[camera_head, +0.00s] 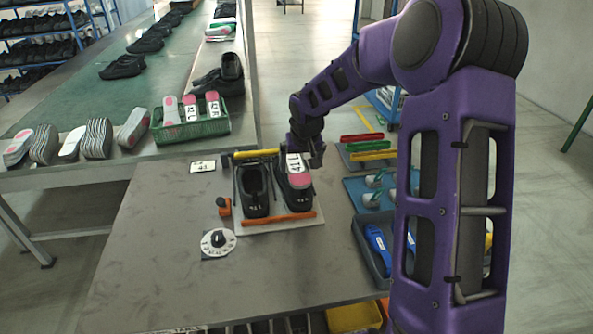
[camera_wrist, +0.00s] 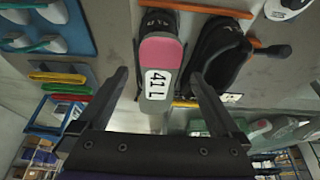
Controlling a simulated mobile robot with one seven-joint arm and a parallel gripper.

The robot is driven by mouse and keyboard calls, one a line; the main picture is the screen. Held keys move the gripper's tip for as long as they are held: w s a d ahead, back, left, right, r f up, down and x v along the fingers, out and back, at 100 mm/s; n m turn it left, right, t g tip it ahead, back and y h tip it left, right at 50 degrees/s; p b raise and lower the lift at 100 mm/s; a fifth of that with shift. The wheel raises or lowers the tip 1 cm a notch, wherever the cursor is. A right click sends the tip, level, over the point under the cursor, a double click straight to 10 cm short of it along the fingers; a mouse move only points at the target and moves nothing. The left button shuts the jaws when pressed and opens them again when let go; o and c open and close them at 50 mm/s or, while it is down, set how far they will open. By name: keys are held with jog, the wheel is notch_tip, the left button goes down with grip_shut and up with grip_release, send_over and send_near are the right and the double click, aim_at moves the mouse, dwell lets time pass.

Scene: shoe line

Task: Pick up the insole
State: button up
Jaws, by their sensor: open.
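An insole with a pink heel and a white 41L label (camera_head: 295,170) lies over the right-hand black shoe (camera_head: 300,203) on the work table. In the wrist view the insole (camera_wrist: 161,53) covers most of that shoe. A second black shoe (camera_head: 253,190) stands beside it on the left, with no insole visible in it. My gripper (camera_head: 305,152) is at the far end of the insole. In the wrist view its two fingers (camera_wrist: 158,76) are apart, one on each side of the insole.
Both shoes stand on a light board between an orange bar (camera_head: 278,222) and a yellow bar (camera_head: 256,153). A white dial (camera_head: 217,243) is at front left. A green basket (camera_head: 208,128) with insoles stands behind. A dark tray with blue tools (camera_head: 372,262) is at right. The table's front left is clear.

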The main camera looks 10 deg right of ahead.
aim_at(299, 174)
jog(key=x, duration=0.3)
jog(key=shift+w+f, duration=0.1)
jog(key=shift+f, duration=0.25)
